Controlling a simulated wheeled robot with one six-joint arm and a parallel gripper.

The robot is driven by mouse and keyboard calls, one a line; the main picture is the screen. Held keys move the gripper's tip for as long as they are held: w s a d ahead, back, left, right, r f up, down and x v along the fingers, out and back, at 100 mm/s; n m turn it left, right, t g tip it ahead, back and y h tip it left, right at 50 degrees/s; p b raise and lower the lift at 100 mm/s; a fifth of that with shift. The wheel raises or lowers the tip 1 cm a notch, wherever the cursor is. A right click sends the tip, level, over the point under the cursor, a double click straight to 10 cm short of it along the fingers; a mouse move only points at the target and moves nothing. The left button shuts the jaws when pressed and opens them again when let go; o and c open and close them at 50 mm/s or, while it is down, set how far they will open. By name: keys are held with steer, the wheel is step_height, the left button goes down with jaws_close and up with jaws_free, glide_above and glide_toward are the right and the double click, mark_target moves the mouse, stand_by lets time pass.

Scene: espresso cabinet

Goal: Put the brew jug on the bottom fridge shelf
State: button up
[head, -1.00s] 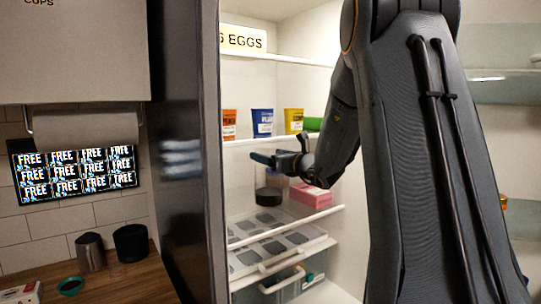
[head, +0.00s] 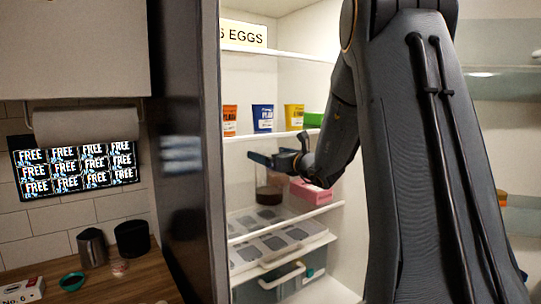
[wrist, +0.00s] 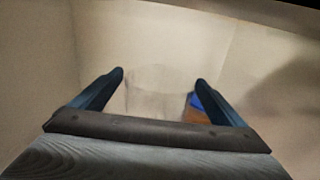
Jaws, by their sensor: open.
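The brew jug (head: 268,192) is a clear vessel with dark brown liquid low inside. It appears upright on the lowest wire-fronted fridge shelf (head: 310,211), left of a pink box. My gripper (head: 262,158) is inside the fridge, just above the jug and below the shelf of tubs. Its two blue-tipped fingers also show apart in the wrist view (wrist: 160,85). A faint, clear outline lies between them, probably the jug; I cannot tell whether the fingers touch it.
The pink box (head: 311,191) stands close beside the jug. Coloured tubs (head: 262,118) and a green item (head: 313,120) stand on the shelf above. Drawers (head: 280,280) lie below. The dark fridge door edge (head: 185,150) borders the left.

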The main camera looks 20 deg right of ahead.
steer(key=shift+r, duration=0.2)
steer(key=s+d+b, duration=0.2)
steer(key=s+b, duration=0.2)
steer(key=s, duration=0.7)
steer(key=shift+s+d, duration=0.15)
steer(key=shift+s, duration=0.25)
steer(key=shift+f, duration=0.1)
